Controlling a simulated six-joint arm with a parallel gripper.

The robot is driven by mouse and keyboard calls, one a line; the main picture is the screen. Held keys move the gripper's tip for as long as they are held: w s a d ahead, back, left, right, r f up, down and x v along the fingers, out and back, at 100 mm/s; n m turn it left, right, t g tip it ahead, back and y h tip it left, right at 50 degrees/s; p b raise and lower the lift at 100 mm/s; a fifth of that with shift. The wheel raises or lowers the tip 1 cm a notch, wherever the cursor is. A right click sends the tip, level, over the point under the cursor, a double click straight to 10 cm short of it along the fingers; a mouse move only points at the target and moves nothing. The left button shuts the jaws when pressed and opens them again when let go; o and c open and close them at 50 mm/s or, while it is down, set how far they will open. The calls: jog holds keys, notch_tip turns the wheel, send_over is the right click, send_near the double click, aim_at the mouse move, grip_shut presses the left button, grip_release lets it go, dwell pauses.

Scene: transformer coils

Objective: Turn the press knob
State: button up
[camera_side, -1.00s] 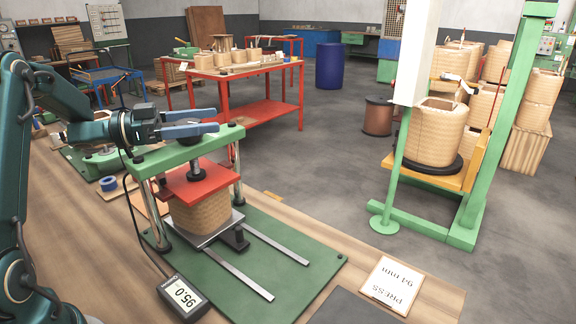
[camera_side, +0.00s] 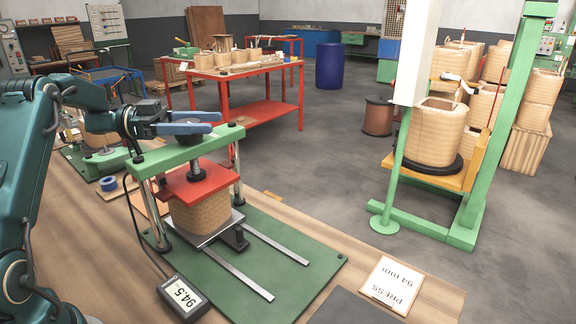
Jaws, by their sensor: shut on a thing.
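The press has a green top beam (camera_side: 160,161) and a red pressing plate (camera_side: 190,183) above a tan wound coil (camera_side: 203,213). The dark press knob (camera_side: 188,138) sits on top of the beam, partly hidden by my blue fingers. My gripper (camera_side: 200,122) reaches in from the left above the beam and is shut on the knob. A gauge (camera_side: 182,298) at the front of the press shows 94.5, upside down in this view. A white card (camera_side: 392,284) on the bench at right reads PRESS 94 mm, also upside down.
The green press base (camera_side: 285,245) carries two metal rails. A blue tape roll (camera_side: 109,184) lies left of the press. Behind are a red table (camera_side: 262,112) and a green stand (camera_side: 490,150) holding a large coil. The bench right of the press is mostly clear.

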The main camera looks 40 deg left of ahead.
jog(key=shift+m+g+h, duration=0.3)
jog(key=shift+m+g, duration=0.1)
jog(key=shift+g, duration=0.1)
jog(key=o, duration=1.4)
jog(key=shift+s, duration=0.1)
jog(key=shift+v, duration=2.55)
